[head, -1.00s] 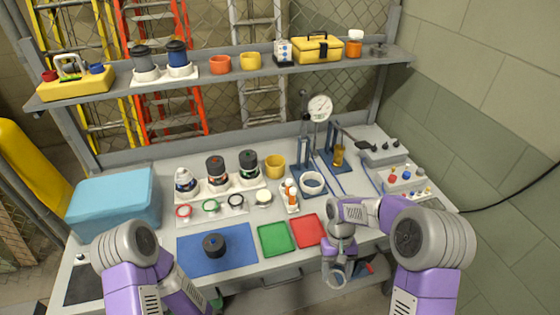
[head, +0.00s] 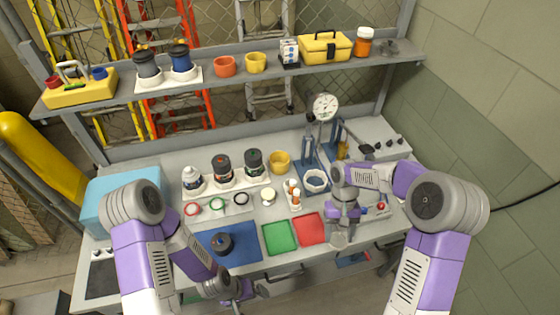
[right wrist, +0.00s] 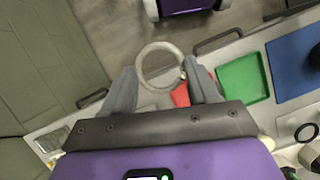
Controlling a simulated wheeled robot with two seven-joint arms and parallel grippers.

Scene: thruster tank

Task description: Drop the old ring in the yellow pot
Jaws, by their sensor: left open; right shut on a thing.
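In the right wrist view a pale grey ring (right wrist: 140,62) is held between the two fingers of my right gripper (right wrist: 163,88), its loop standing out past the fingertips. In the head view my right gripper (head: 340,226) hangs pointing down at the bench's front edge, just right of the red tray. A yellow pot (head: 280,161) stands on the bench, further back and left of my right gripper. Another yellow pot (head: 256,63) is on the upper shelf. My left gripper (head: 245,291) is open and empty, low in front of the bench.
A red tray (head: 310,230) and a green tray (head: 279,238) lie near the front. A dark round part (head: 221,243) sits on a blue mat (head: 243,251). Bottles, small rings, a white collar (head: 316,181) and a dial gauge stand (head: 325,107) crowd the bench behind.

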